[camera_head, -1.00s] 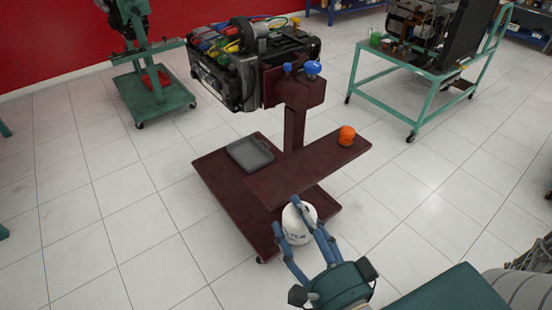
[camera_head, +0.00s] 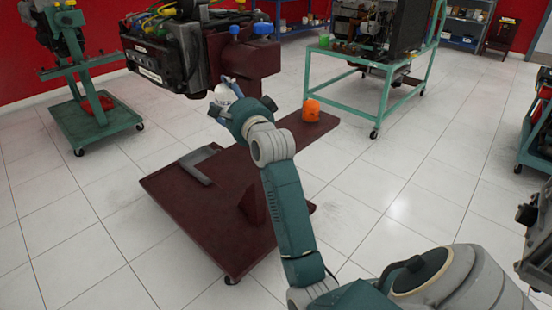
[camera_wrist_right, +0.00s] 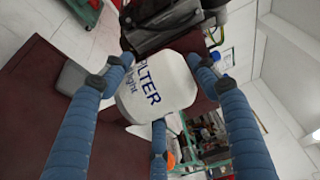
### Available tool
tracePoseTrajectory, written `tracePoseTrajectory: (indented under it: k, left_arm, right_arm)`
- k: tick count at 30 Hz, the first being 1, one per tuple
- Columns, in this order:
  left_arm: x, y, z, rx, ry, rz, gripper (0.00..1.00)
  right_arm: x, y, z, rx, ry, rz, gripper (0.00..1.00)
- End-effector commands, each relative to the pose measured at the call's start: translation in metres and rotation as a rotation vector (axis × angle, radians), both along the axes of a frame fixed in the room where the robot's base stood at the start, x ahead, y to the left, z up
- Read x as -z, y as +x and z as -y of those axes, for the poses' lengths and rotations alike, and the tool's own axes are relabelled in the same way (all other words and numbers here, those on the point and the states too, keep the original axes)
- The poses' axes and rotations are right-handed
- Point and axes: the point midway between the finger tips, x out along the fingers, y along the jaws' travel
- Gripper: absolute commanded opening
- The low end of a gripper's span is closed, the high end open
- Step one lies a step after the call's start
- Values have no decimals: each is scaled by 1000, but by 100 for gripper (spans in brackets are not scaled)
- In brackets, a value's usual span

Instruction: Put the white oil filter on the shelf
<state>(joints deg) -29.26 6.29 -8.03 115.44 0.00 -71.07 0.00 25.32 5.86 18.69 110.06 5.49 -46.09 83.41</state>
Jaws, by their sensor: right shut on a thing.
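The white oil filter (camera_wrist_right: 158,88), with dark lettering, is held between the blue fingers of my right gripper (camera_wrist_right: 157,72), which are closed around it. In the head view, part of the filter (camera_head: 226,93) shows past my right gripper (camera_head: 238,103), in front of the engine stand's post. The dark red shelf (camera_head: 325,126) of the stand lies to the right of the gripper and is partly hidden by my arm. An orange filter (camera_head: 311,109) stands on that shelf; it also shows in the wrist view (camera_wrist_right: 171,158). My left gripper is out of view.
An engine (camera_head: 165,55) sits on the stand, just left of and above the held filter. A grey tray (camera_head: 196,165) lies on the stand's dark red base (camera_head: 190,225). A green cart (camera_head: 370,95) stands behind to the right. Bare shelf shows beside the orange filter.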

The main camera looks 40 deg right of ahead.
Motion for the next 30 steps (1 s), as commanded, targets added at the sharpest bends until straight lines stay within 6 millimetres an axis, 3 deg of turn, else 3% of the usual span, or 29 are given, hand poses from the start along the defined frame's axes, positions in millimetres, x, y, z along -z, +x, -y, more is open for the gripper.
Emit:
tracePoseTrajectory:
  k: [3, 6, 30]
  left_arm:
    - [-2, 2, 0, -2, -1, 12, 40]
    - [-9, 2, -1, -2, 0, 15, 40]
    - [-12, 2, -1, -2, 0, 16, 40]
  right_arm:
    - [-5, 8, 18, 20, -1, 4, 26]
    - [-12, 10, 24, 26, -2, 3, 26]
    - [-15, 10, 24, 26, -2, 4, 26]
